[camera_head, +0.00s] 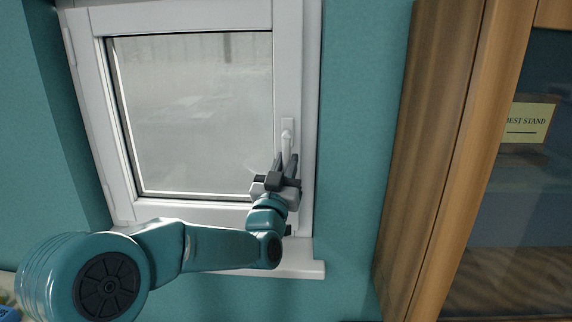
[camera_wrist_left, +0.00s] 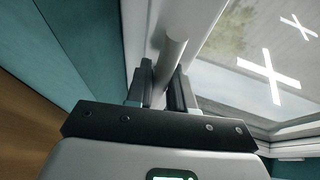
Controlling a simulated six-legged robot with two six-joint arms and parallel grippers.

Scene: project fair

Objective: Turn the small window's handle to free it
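The small window (camera_head: 190,110) has a white frame and a frosted-looking pane, and its sash looks closed. Its white handle (camera_head: 287,137) sits on the right side of the sash and points down. My left gripper (camera_head: 285,166) is at the handle's lower end, with one dark finger on each side. In the left wrist view the handle (camera_wrist_left: 173,55) runs down between the fingers (camera_wrist_left: 160,92), which are close together and appear shut on it. The fingers hide the handle's tip. My right gripper is in neither view.
A white sill (camera_head: 300,262) runs below the window. A wooden cabinet (camera_head: 430,150) with a glass front and a yellow label (camera_head: 528,122) stands at the right. Bare teal wall (camera_head: 358,150) lies between window and cabinet.

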